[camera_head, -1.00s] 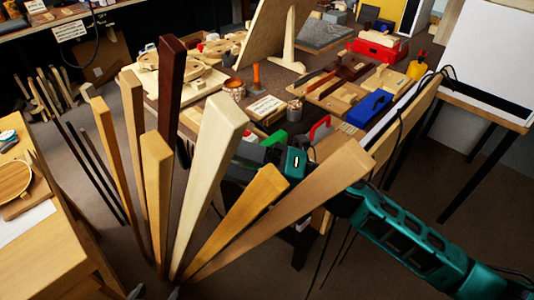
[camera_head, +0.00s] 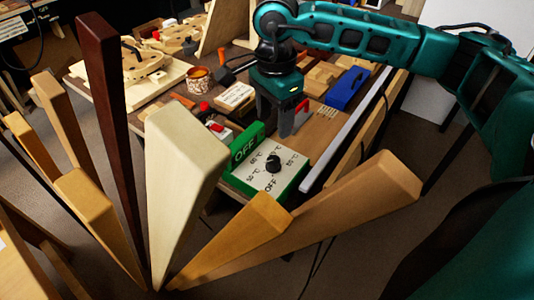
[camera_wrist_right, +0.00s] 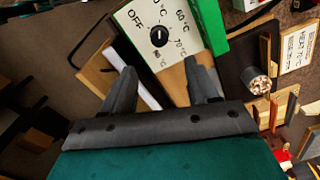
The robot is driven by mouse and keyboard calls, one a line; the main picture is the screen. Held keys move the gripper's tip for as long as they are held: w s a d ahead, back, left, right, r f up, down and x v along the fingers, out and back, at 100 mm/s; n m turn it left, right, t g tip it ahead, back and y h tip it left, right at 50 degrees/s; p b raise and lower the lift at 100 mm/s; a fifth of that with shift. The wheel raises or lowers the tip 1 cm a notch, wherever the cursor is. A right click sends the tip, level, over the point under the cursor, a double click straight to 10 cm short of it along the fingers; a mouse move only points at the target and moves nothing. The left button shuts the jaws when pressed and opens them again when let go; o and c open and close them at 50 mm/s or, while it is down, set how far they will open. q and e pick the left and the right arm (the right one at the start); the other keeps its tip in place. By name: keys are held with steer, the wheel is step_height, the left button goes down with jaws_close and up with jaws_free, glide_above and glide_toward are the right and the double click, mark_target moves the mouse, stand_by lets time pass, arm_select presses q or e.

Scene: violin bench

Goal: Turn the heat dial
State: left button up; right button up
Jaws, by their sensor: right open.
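The heat dial (camera_head: 273,163) is a round black knob on a white panel (camera_head: 262,183) set in a green box at the bench's near edge. The panel carries OFF and several °C marks. The knob also shows in the right wrist view (camera_wrist_right: 159,37), upper middle; I cannot tell surely which mark it points to. My right gripper (camera_head: 274,128) is open and empty, fingers down, just above and behind the dial. In the wrist view its fingertips (camera_wrist_right: 160,68) are apart and clear of the knob. My left gripper is not visible.
Several tall wooden sticks (camera_head: 182,160) fan up in the foreground, left of and in front of the box. A blue case (camera_head: 348,88), a sign card (camera_head: 235,95) and a patterned cup (camera_head: 199,79) stand on the bench behind. A wrist-view card (camera_wrist_right: 299,48) reads heat 70 °C.

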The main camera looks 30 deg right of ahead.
mark_target(273, 160)
step_height(273, 160, down, 12)
steer(key=shift+r, duration=0.1)
stand_by(0.4)
steer(key=c, duration=1)
steer(key=shift+c, duration=0.2)
steer(key=shift+m+b, duration=0.3)
